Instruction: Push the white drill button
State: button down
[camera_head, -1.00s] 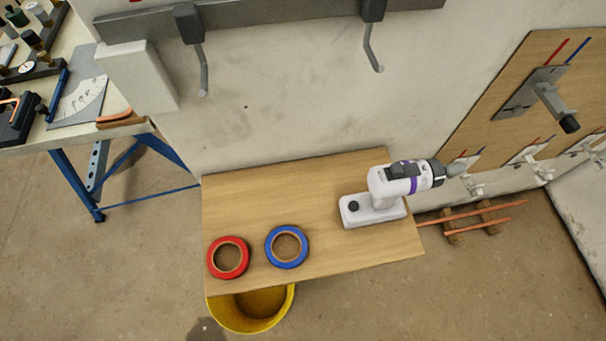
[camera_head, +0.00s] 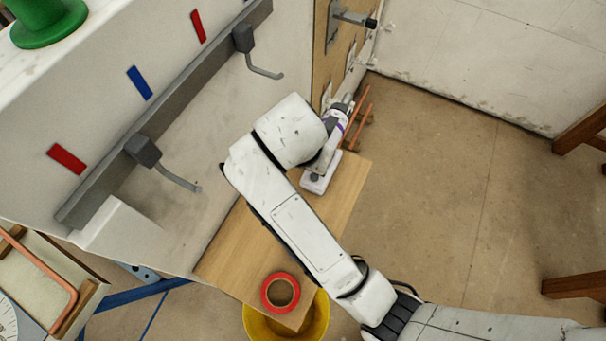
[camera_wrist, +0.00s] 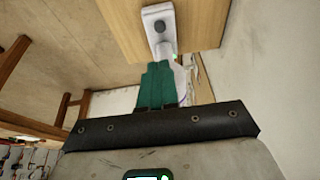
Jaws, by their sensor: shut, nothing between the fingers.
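The white drill (camera_head: 338,122) with a purple band stands on the wooden shelf, its foot (camera_head: 320,180) towards the front. A dark round button (camera_head: 314,177) sits on the foot; the wrist view also shows it (camera_wrist: 160,26). My gripper (camera_wrist: 158,66) has green fingers, shut and empty. In the wrist view the fingertips lie just below the foot and overlap part of the drill body; whether they touch cannot be told. In the head view my arm hides the gripper and part of the drill.
The wooden shelf (camera_head: 228,262) carries a red tape ring (camera_head: 280,292). A yellow bucket (camera_head: 318,318) stands beneath. A grey rail (camera_head: 200,95) with hooks runs along the wall above. Copper pipes (camera_head: 360,115) lie beyond the drill. Open floor lies to the right.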

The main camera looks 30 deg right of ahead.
jog(key=shift+d+f, duration=0.1)
jog(key=shift+f, duration=0.1)
jog(key=b, duration=0.6)
send_near(315, 176)
jog(key=x, duration=0.5)
jog(key=shift+d, duration=0.15)
jog(key=shift+w+f, duration=0.2)
jog(key=shift+f, duration=0.55)
jog(key=shift+d+f, duration=0.1)
